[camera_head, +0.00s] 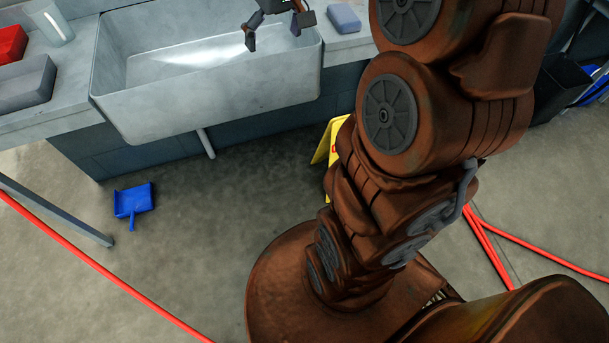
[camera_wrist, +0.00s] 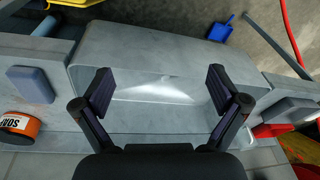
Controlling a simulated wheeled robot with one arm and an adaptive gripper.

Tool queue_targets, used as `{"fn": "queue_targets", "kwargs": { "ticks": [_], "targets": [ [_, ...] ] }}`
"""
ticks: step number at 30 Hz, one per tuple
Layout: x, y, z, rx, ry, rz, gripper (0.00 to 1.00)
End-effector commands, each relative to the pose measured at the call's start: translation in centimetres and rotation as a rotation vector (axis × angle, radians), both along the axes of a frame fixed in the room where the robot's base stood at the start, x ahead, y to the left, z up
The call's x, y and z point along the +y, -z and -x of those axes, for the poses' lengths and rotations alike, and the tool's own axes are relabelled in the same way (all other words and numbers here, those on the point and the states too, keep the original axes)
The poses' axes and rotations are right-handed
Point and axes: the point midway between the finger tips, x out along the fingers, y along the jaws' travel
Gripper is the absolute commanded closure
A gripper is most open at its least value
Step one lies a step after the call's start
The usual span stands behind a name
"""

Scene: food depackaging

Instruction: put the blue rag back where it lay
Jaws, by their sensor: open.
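A small blue-grey block, which looks like the blue rag (camera_head: 344,17), lies flat on the counter just right of the sink (camera_head: 215,105). In the wrist view the rag (camera_wrist: 30,84) lies on the counter left of the sink basin (camera_wrist: 150,55). My gripper (camera_head: 277,30) is over the sink, with its fingers spread and nothing between them. In the wrist view my gripper (camera_wrist: 160,92) has the pale sink bottom behind its open fingers. The rag is apart from the fingers, off to one side.
A darker grey block (camera_head: 26,85), a red container (camera_head: 10,42) and a clear cup (camera_head: 52,22) stand left of the sink. An orange soap tin (camera_wrist: 18,126) is near the rag. A blue dustpan (camera_head: 133,201) and yellow sign (camera_head: 328,145) are on the floor.

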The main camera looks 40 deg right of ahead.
Motion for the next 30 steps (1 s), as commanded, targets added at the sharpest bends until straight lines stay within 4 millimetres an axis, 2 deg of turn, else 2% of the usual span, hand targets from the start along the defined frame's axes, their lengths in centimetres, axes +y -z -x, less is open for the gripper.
{"fn": "queue_targets", "kwargs": {
  "ticks": [1,3,9,13,18,21,24,30],
  "targets": [
    [2.1,0.2,1.8,0.023,-0.023,0.002,0.03],
    [4.4,0.6,4.2,0.057,-0.042,0.004,0.03],
    [9.3,2.4,11.9,0.155,-0.077,0.022,0.03],
    [11.3,3.9,17.2,0.221,-0.081,0.04,0.03],
    [12.4,5.6,23.1,0.287,-0.07,0.061,0.03],
    [12.6,6.4,25.3,0.314,-0.062,0.069,0.03],
    [12.6,6.8,26.5,0.329,-0.056,0.073,0.03],
    [12.7,7.0,26.9,0.333,-0.052,0.073,0.03]
  ]
}}
